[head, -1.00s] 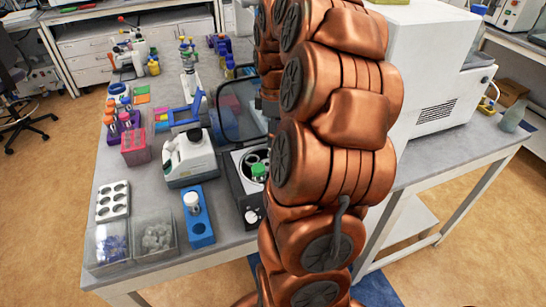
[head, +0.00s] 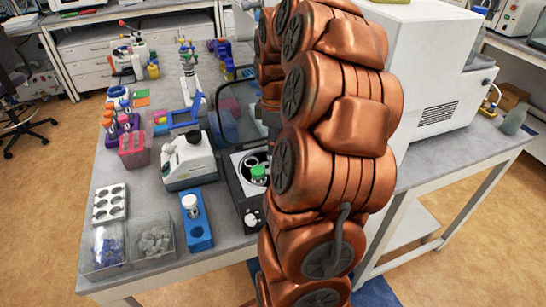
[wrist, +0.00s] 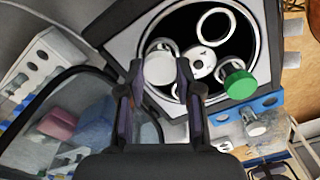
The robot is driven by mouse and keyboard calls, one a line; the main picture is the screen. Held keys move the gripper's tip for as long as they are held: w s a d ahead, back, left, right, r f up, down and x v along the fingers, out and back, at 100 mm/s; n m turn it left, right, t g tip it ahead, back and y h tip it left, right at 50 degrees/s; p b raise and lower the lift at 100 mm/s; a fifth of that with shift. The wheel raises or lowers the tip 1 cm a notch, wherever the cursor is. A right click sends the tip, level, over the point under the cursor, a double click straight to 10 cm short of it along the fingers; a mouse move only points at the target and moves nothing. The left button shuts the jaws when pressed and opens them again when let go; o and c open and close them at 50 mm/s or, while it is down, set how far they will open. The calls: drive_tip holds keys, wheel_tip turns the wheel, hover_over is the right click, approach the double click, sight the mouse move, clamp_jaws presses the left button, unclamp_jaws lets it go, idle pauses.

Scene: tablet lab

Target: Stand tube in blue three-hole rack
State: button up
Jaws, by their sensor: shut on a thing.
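My gripper (wrist: 160,75) is shut on a white-capped tube (wrist: 160,69), seen from above in the wrist view. The cap sits between the fingertips over the edge of the round centrifuge bowl. I cannot tell whether the tube's lower end is still in the rotor (wrist: 202,62). In the head view my arm hides the gripper and this tube. The blue three-hole rack (head: 199,232) stands on the bench left of the centrifuge, with another white-capped tube (head: 190,204) in its far hole. The rack also shows at the right of the wrist view (wrist: 268,101).
A green-capped tube (head: 258,172) is in the open centrifuge (head: 233,188), whose dark lid (head: 226,112) stands up behind. A white device (head: 188,160), a grey six-hole rack (head: 110,203) and two clear bins (head: 152,237) are near the blue rack.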

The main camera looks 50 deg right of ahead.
drive_tip(key=shift+r, duration=0.1)
drive_tip(key=shift+s+r+p, duration=0.1)
drive_tip(key=shift+r+p, duration=0.75)
drive_tip(key=shift+r, duration=2.8)
wheel_tip(320, 180, up, 4)
drive_tip(key=shift+r+p, duration=0.1)
drive_tip(key=shift+p, duration=0.45)
drive_tip(key=shift+a, duration=0.1)
drive_tip(key=w+a+b, duration=0.1)
drive_tip(key=w+a, duration=0.4)
drive_tip(key=a, duration=0.6)
drive_tip(key=w+a+b, duration=0.1)
drive_tip(key=w+a, duration=0.4)
drive_tip(key=a, duration=0.7)
